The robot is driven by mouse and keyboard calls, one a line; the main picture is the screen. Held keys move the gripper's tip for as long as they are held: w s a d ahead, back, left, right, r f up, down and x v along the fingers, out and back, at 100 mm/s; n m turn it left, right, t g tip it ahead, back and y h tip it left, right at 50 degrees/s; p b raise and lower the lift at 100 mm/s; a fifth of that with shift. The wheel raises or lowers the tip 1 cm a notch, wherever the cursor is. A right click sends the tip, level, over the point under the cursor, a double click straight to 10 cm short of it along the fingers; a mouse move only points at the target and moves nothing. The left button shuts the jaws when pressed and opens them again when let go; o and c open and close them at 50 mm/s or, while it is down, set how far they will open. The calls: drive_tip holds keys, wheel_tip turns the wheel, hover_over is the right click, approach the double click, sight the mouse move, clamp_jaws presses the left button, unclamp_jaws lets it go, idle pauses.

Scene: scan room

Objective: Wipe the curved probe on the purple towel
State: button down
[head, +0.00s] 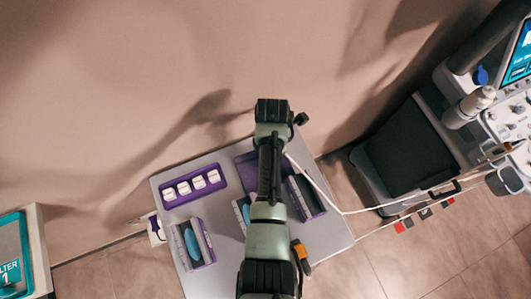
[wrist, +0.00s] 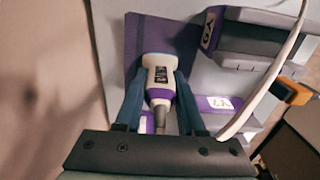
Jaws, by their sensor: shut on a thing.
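In the wrist view my gripper (wrist: 158,98) is shut on a probe (wrist: 160,72), which has a white body, a dark label and a purple band. The probe's far end lies over the purple towel (wrist: 146,30). I cannot tell whether it touches the cloth, nor see the shape of its tip. In the head view the towel (head: 246,172) shows partly beside my arm, at the back of the grey table. My arm hides the gripper and the probe there.
A white cable (wrist: 272,82) runs beside my gripper. The grey table (head: 222,225) bears a purple tray of white blocks (head: 190,188), a holder with a blue pad (head: 194,244) and other holders by my arm. An ultrasound cart (head: 410,150) stands at right.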

drive_tip(key=shift+d, duration=0.1)
idle(0.3)
drive_tip(key=shift+s+a+p, duration=0.3)
drive_tip(key=shift+a+p, duration=0.15)
drive_tip(key=shift+a, duration=0.65)
drive_tip(key=shift+s+a+p, duration=0.25)
drive_tip(key=shift+a+p, duration=0.2)
drive_tip(key=shift+a, duration=0.6)
drive_tip(key=shift+w+d+b, duration=0.1)
drive_tip(key=shift+w+d, duration=0.1)
drive_tip(key=shift+d, duration=0.55)
drive_tip(key=shift+w+d+b, duration=0.15)
drive_tip(key=shift+w+d, duration=0.05)
drive_tip(key=shift+d, duration=0.5)
drive_tip(key=shift+w+d+b, duration=0.1)
drive_tip(key=shift+w+d, duration=0.1)
drive_tip(key=shift+d, duration=0.55)
drive_tip(key=shift+r, duration=0.15)
wheel_tip(320, 180, up, 8)
drive_tip(key=p, duration=0.8)
